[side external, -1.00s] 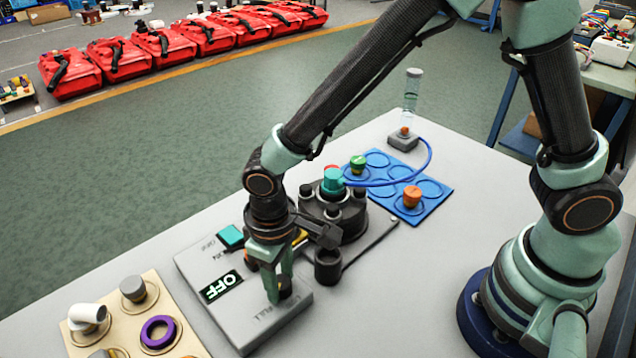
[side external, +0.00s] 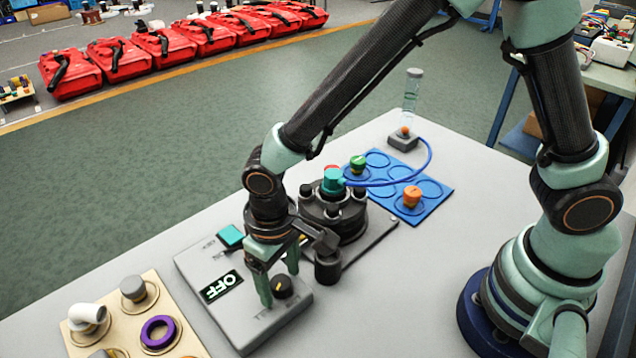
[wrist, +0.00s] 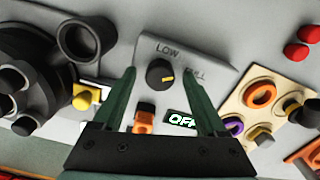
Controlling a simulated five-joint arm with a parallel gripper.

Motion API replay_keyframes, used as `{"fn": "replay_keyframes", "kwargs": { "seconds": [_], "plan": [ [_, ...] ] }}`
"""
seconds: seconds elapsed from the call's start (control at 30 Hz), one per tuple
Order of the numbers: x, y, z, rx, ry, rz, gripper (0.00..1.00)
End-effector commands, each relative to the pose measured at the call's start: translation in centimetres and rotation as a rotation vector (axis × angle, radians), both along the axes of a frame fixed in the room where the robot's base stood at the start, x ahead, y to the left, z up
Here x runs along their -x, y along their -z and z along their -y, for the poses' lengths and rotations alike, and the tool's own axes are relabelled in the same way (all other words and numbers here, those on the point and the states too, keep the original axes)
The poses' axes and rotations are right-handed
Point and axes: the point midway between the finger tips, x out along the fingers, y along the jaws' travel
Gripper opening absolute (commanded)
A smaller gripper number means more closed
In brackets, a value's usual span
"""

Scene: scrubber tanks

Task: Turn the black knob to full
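The black knob (side external: 283,287) sits on the grey control box (side external: 235,316), near the LOW and FULL lettering. In the wrist view there is clear space between the knob and each finger of my gripper (wrist: 162,72). The box's display (side external: 222,286) reads OFF in green.
A teal rocker button (side external: 230,237) sits on the same box. A dark round pump unit (side external: 333,212) with a black cup (side external: 328,266) stands close to my gripper. A blue mat (side external: 430,205) and a beige parts board (side external: 127,329) lie to either side.

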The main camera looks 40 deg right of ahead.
Motion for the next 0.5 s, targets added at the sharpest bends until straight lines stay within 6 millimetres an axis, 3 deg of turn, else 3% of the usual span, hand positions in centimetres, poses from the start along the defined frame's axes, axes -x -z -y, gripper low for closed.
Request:
{"fn": "replay_keyframes", "kwargs": {
  "seconds": [0.3,0.5],
  "plan": [
    [0.0,-0.2,0.0,0.000,-0.002,0.001,0.73],
    [-0.1,-2.6,-0.1,-0.004,-0.002,0.004,0.73]
  ]
}}
